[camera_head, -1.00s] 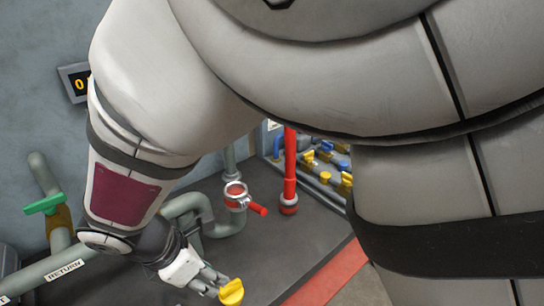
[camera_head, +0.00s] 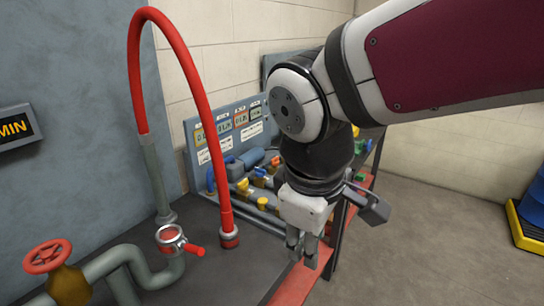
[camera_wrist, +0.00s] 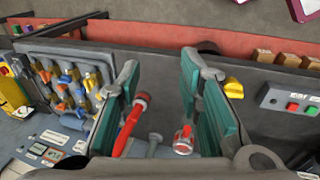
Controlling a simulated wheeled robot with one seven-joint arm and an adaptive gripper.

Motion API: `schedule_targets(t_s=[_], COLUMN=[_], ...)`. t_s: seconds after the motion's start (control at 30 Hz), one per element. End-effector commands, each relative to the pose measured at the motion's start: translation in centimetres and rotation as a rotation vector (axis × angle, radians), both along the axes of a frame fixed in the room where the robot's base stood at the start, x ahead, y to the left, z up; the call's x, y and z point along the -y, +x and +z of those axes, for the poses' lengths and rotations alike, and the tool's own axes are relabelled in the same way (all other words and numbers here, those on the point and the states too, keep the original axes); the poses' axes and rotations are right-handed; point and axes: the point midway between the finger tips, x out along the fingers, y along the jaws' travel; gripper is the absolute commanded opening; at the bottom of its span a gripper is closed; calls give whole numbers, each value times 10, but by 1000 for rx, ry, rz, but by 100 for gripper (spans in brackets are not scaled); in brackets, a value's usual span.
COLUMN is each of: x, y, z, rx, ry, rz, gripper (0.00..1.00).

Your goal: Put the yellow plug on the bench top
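My gripper (camera_head: 302,256) points down near the bench's red front edge in the head view. Its two teal-padded fingers stand apart in the wrist view (camera_wrist: 162,100), with nothing held between them. A yellow wing-shaped piece (camera_wrist: 233,87) that looks like the yellow plug shows just right of the right finger in the wrist view, outside the grip. I cannot tell whether it touches the surface below. The dark bench top (camera_head: 225,275) is largely bare in front of the pipes.
A red hose (camera_head: 190,60) arches over the bench beside a red clamp (camera_head: 172,238). A red valve wheel (camera_head: 47,256) and pipes stand at the left. A board with displays (camera_head: 232,120) and a tray of coloured fittings stand behind. A button box (camera_wrist: 290,105) shows in the wrist view.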

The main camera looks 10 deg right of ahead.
Motion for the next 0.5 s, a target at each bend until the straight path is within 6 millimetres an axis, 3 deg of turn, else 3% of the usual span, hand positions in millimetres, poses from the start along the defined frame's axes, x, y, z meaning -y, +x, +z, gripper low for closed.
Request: schedule_targets(t_s=[0.03, 0.2, 0.33, 0.5], x=[21, 68, 85, 93], y=[-10, -46, -66, -79], z=[7, 15, 15, 14], rx=[30, 112, 160, 190], ry=[48, 207, 300, 361], rz=[-123, -497, -696, -816], gripper=[33, 33, 33, 33])
